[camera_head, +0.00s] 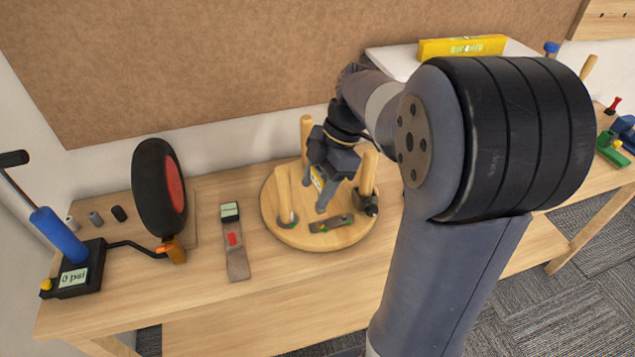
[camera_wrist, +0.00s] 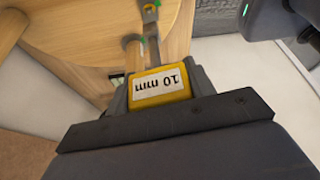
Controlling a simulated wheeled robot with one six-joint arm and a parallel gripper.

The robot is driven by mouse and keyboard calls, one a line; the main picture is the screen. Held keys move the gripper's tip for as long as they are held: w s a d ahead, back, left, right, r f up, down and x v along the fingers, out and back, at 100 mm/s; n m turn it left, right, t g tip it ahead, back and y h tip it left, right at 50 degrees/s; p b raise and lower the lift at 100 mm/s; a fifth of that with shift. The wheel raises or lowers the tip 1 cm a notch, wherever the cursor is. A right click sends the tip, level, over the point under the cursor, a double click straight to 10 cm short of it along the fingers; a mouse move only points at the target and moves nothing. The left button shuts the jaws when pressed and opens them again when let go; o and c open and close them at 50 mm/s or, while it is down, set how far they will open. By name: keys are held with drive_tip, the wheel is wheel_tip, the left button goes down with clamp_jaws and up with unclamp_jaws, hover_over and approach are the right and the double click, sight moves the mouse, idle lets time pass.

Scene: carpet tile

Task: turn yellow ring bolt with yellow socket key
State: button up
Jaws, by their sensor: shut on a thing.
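My gripper (camera_head: 322,190) is over the round wooden board (camera_head: 268,218), pointing down between its upright pegs. A grey shaft (camera_wrist: 133,52) lies beyond the block toward the board. I cannot make out the yellow ring bolt in either view, nor whether the key touches anything.
A flat grey piece with a green mark (camera_head: 331,224) and a dark fitting (camera_head: 367,203) are on the board. Left of it are a strip with a red mark (camera_head: 235,242), a wheel (camera_head: 158,188) and a blue pump (camera_head: 62,236) reading 0 psi. The bench front is clear.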

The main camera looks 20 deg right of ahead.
drive_tip(key=shift+f+b, duration=1.9)
drive_tip(key=shift+f, duration=0.65)
drive_tip(key=m+t+b, duration=0.1)
drive_tip(key=m, duration=0.2)
drive_tip(key=m+t, duration=0.2)
drive_tip(key=m, duration=0.2)
drive_tip(key=shift+w+h+b, duration=0.15)
drive_tip(key=shift+h+b, duration=0.15)
drive_tip(key=shift+b, duration=0.05)
drive_tip(key=m+t, duration=0.1)
drive_tip(key=m, duration=0.3)
drive_tip(key=shift+w+h, duration=0.1)
drive_tip(key=shift+h, duration=0.3)
drive_tip(key=shift+w+d+m+t+h+p, duration=0.1)
drive_tip(key=shift+m+t+h+p, duration=0.15)
drive_tip(key=shift+m, duration=0.65)
drive_tip(key=shift+d+m+t+h+p, duration=0.15)
drive_tip(key=shift+m+h, duration=0.2)
drive_tip(key=shift+m, duration=0.55)
drive_tip(key=shift+a, duration=0.1)
drive_tip(key=shift+r+n, duration=0.2)
drive_tip(key=shift+n, duration=0.3)
